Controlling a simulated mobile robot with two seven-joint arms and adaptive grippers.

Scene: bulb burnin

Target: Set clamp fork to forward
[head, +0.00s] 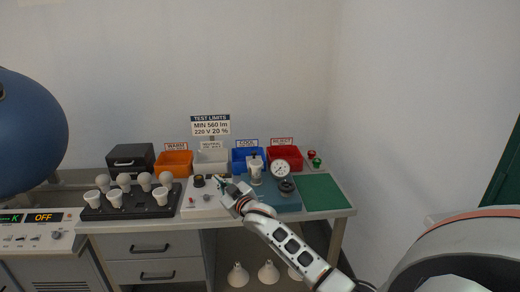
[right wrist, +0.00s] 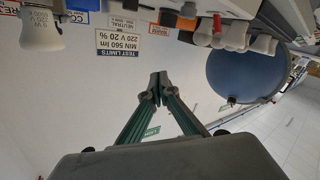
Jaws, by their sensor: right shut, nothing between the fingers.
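I cannot make out the clamp fork for certain in either view. A blue fixture base (head: 283,203) on the bench carries a white lamp-like part (head: 255,172) and a round dial gauge (head: 280,168). My right gripper (head: 222,184) is over the white panel left of the blue base, near dark knobs (head: 199,181). Its tips hide part of that panel. In the right wrist view, the green fingers of my right gripper (right wrist: 158,88) meet at the tips, shut and empty. A white labelled part (right wrist: 41,30) hangs at upper left there. My left gripper is not in view.
Orange (head: 174,163), white (head: 211,160), blue (head: 240,156) and red (head: 288,155) bins line the back. A black rack (head: 130,208) of bulbs stands left, beside a large blue sphere (head: 30,133). A green mat (head: 322,192) is bare at right.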

